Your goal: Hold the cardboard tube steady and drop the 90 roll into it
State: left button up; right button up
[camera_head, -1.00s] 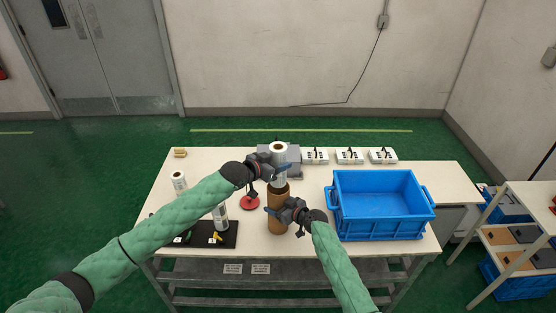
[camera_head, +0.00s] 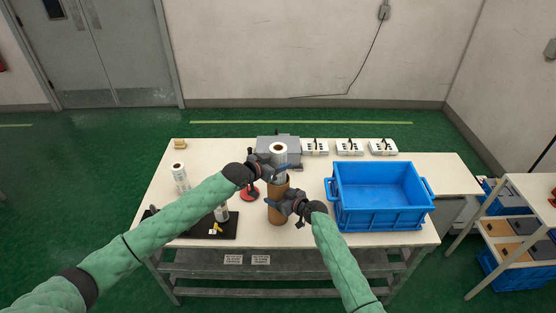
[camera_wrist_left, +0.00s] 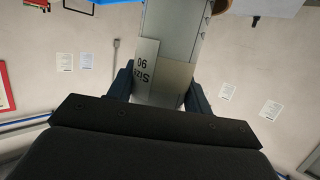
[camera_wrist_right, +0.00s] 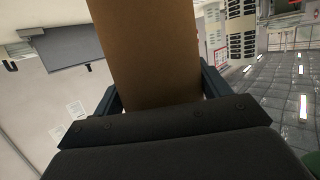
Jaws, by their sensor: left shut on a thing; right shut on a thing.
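My left gripper (camera_head: 272,170) is shut on the 90 roll (camera_head: 279,151), a pale film roll held upright with its brown core showing on top. In the left wrist view the roll (camera_wrist_left: 170,55) has a label reading "Size 90" between the fingers. The roll is right above the cardboard tube (camera_head: 279,213), and its lower end meets the tube's mouth; I cannot tell how far inside it is. My right gripper (camera_head: 284,205) is shut on the brown tube, which stands upright on the table. The tube (camera_wrist_right: 150,50) fills the space between the fingers in the right wrist view.
A blue crate (camera_head: 381,220) stands right of the tube. A white roll (camera_head: 179,178) and a dark mat (camera_head: 205,228) with another roll (camera_head: 221,212) are at the left. Several keypads (camera_head: 349,147) line the back edge.

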pick_arm(q)
notch_tip(320, 180, down, 6)
dwell(1.4)
jog(key=shift+r, duration=0.15)
dwell(0.3)
jog(key=o, duration=1.1)
jog(key=shift+s+a, duration=0.1)
jog(key=v, duration=1.1)
jog(key=shift+s+a+r, duration=0.2)
jog(key=shift+a, duration=0.05)
